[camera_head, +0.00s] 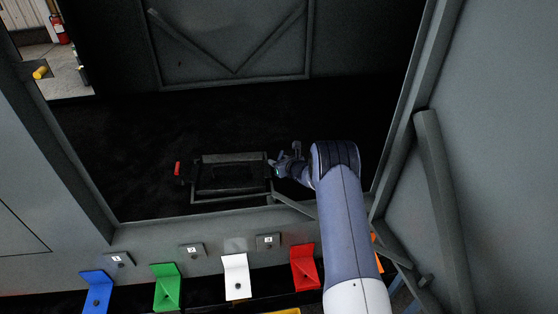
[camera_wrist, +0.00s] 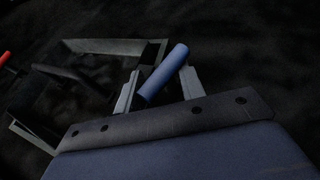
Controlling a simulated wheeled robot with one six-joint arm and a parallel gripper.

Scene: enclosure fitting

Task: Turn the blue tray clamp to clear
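The blue tray clamp (camera_wrist: 165,72) shows in the wrist view as a blue cylindrical handle, slanting up to the right. It lies between the two fingers of my gripper (camera_wrist: 160,85), with a visible gap on at least one side. The fingers stand apart; I cannot tell whether either touches the handle. In the head view my gripper (camera_head: 278,164) is at the right end of the dark tray frame (camera_head: 231,158), and it hides most of the blue clamp. The tray frame also shows in the wrist view (camera_wrist: 105,44).
A red clamp handle (camera_head: 178,169) is at the tray's left end. Blue (camera_head: 96,292), green (camera_head: 166,286), white (camera_head: 236,276) and red (camera_head: 304,267) tabs line the front ledge below numbered plates. Grey enclosure walls stand on both sides. The dark floor around the tray looks clear.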

